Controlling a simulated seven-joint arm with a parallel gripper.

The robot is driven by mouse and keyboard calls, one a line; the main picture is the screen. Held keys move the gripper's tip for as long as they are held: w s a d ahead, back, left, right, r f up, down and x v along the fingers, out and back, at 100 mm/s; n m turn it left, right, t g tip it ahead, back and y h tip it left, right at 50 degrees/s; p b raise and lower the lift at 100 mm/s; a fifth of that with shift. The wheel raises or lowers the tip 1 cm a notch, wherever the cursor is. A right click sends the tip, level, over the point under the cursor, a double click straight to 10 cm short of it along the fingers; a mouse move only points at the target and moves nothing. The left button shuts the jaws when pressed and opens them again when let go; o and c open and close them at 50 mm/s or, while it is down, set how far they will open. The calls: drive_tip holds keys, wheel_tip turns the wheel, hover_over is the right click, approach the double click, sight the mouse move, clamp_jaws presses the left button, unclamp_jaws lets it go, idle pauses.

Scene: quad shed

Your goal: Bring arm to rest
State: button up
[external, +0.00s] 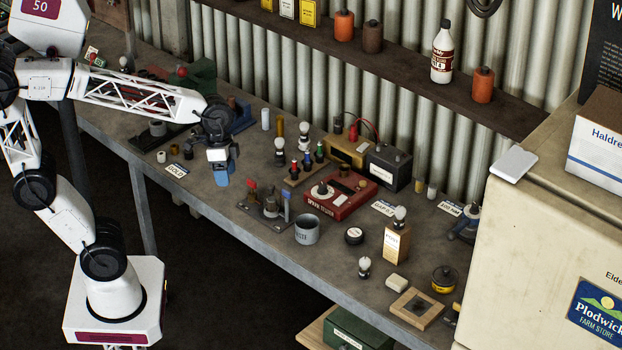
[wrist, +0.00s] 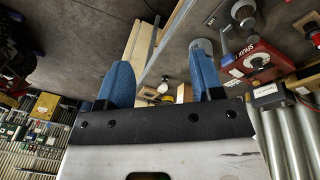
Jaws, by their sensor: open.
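My arm reaches in from the left over the left part of the workbench (external: 222,222). My gripper (external: 222,180) hangs above the bench's front edge in the external view, with blue fingertips. In the wrist view the two blue fingers of my gripper (wrist: 162,85) stand well apart with nothing between them. The bench edge and the dark floor show beyond them. The gripper appears clear of the items on the bench, though its exact height is hard to tell.
Right of the gripper are a lever stand (external: 268,208), a grey mug (external: 307,230) and a red spark tester (external: 342,195). A labelled card (external: 177,170) lies to its left. A cream cabinet (external: 545,250) stands at right. Floor in front of the bench is mostly free.

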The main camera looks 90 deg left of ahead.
drive_tip(key=s+d+f+n+y, duration=0.1)
drive_tip(key=s+d, duration=0.1)
drive_tip(key=s, duration=0.3)
drive_tip(key=s+d+f+t+y, duration=0.1)
drive_tip(key=s+d, duration=0.2)
drive_tip(key=s, duration=0.2)
drive_tip(key=shift+s+f+n, duration=0.2)
drive_tip(key=shift+f+n, duration=0.05)
drive_tip(key=shift+n, duration=0.15)
